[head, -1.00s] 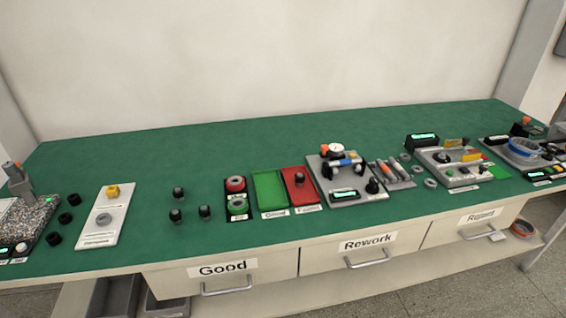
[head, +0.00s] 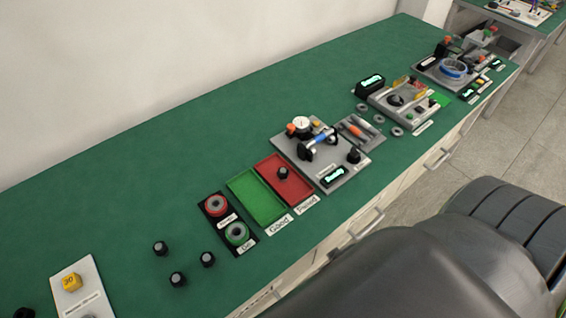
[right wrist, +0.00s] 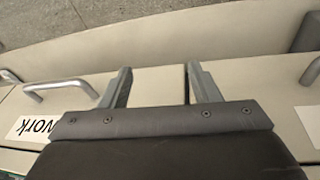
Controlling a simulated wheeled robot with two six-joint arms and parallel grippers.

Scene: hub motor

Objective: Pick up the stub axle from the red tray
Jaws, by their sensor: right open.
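The stub axle (head: 283,173), a small dark upright piece, stands in the red tray (head: 296,192) in the head view. The red tray lies on the green bench top, right of the green tray (head: 262,205). My right gripper (right wrist: 158,72) shows in the right wrist view with its two fingers apart and nothing between them. It is in front of the drawer fronts, away from the tray. My right arm fills the lower right of the head view. My left gripper is not in view.
A grey fixture with a dial gauge (head: 301,123) stands just right of the red tray. Red and green rings in a black holder (head: 213,217) are to the left. Several dark pieces (head: 178,279) stand further left. A drawer handle (right wrist: 62,86) is near the right gripper. The bench behind the trays is clear.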

